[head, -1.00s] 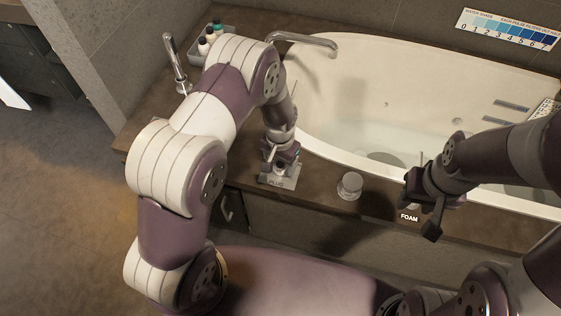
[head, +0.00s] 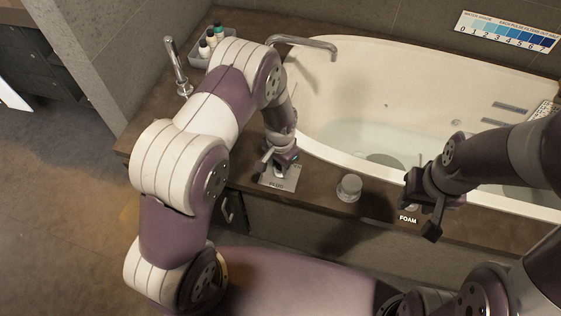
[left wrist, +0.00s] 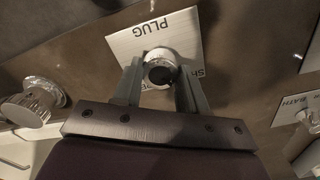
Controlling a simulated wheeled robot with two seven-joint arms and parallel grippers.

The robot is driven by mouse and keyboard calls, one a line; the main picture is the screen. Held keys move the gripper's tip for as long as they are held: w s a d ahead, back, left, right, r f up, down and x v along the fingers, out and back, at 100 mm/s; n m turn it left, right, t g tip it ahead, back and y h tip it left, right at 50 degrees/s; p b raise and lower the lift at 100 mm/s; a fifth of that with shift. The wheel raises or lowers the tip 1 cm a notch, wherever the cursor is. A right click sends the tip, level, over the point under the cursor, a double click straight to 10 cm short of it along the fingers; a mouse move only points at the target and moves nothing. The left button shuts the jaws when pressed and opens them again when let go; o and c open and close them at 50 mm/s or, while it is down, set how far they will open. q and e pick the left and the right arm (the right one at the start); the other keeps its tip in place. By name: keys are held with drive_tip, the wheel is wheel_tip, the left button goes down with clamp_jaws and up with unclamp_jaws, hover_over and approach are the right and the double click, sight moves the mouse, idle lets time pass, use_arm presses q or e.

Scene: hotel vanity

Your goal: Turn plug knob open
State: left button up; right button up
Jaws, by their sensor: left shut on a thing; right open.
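The plug knob (left wrist: 160,66) is a small round silver knob with a dark centre. It stands on a pale plate marked PLUG (left wrist: 180,34), which also shows in the head view (head: 276,183) on the tub's front ledge. My left gripper (left wrist: 160,76) is shut on the knob, one finger on each side, pointing down at it. In the head view the left gripper (head: 279,168) mostly hides the knob. My right gripper (head: 431,205) is open and empty, above the ledge near the FOAM label (head: 408,219).
A second silver knob (head: 349,187) stands on the ledge between my grippers; it also shows in the left wrist view (left wrist: 32,104). Behind are the white bathtub (head: 400,110) with water, a long faucet (head: 310,43), a hand shower (head: 177,65) and a tray of bottles (head: 210,46).

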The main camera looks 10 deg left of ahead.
sight(281, 167)
use_arm(q)
drive_tip(key=m+p, duration=0.1)
drive_tip(key=m, duration=0.2)
drive_tip(key=shift+r+m, duration=0.15)
drive_tip(key=shift+m, duration=0.15)
drive_tip(key=m+p, duration=0.1)
drive_tip(key=m, duration=0.2)
drive_tip(key=shift+m, duration=0.3)
drive_tip(key=m+p, duration=0.1)
drive_tip(key=m, duration=0.5)
drive_tip(key=shift+p, duration=0.3)
drive_tip(key=shift+m, duration=0.3)
drive_tip(key=o, duration=1.1)
drive_tip(key=shift+c, duration=0.2)
wheel_tip(281, 167, up, 12)
drive_tip(key=p, duration=0.1)
drive_tip(key=shift+r, duration=0.25)
